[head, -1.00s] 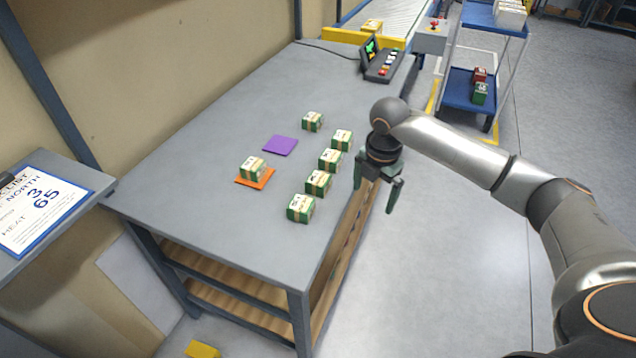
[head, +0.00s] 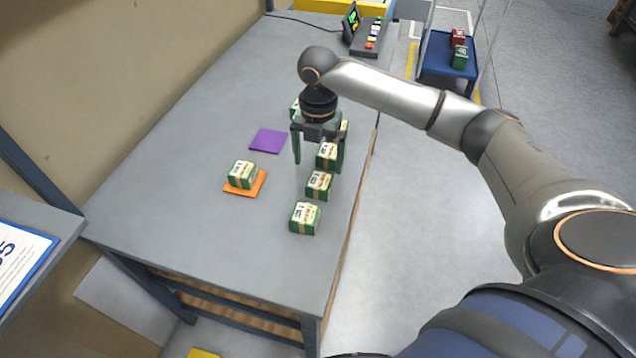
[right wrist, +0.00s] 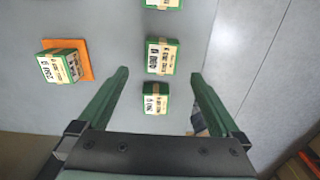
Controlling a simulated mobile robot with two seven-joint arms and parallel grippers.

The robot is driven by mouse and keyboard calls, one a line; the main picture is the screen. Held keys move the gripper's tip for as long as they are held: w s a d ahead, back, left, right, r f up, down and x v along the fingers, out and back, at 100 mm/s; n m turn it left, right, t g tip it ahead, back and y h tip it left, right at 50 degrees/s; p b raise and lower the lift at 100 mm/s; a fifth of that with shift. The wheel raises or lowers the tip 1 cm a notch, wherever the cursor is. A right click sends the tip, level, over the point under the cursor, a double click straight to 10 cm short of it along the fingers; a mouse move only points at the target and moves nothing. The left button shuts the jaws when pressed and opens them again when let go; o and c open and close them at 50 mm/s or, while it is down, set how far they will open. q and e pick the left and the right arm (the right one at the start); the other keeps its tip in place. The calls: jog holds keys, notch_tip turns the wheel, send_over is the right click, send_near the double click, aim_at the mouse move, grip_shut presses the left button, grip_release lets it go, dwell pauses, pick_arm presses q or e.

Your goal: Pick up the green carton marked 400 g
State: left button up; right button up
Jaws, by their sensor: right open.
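In the right wrist view a green carton whose label seems to read 400 g (right wrist: 162,57) stands on the table, ahead of and between my fingertips. A smaller-looking green carton (right wrist: 155,98) is closer in, between the fingers. My right gripper (head: 319,166) is open and empty above the row of green cartons; its fingers also show in the right wrist view (right wrist: 158,75). In the head view the row's nearer cartons (head: 305,218) (head: 319,185) are clear, others (head: 327,155) partly hidden behind the gripper. Labels there are too small to read. My left gripper is not in view.
An orange mat (head: 258,188) with a green carton (head: 242,174) on it lies left of the row. A purple mat (head: 268,141) is empty. A control box (head: 370,36) stands at the table's far end. The table's left part is clear.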

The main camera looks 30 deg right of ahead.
aim_at(320, 180)
jog(key=f, duration=0.7)
jog(key=shift+d+f, duration=0.2)
jog(key=shift+f, duration=0.1)
jog(key=shift+c, duration=0.2)
grip_shut()
dwell(0.3)
jog(key=shift+r, duration=0.1)
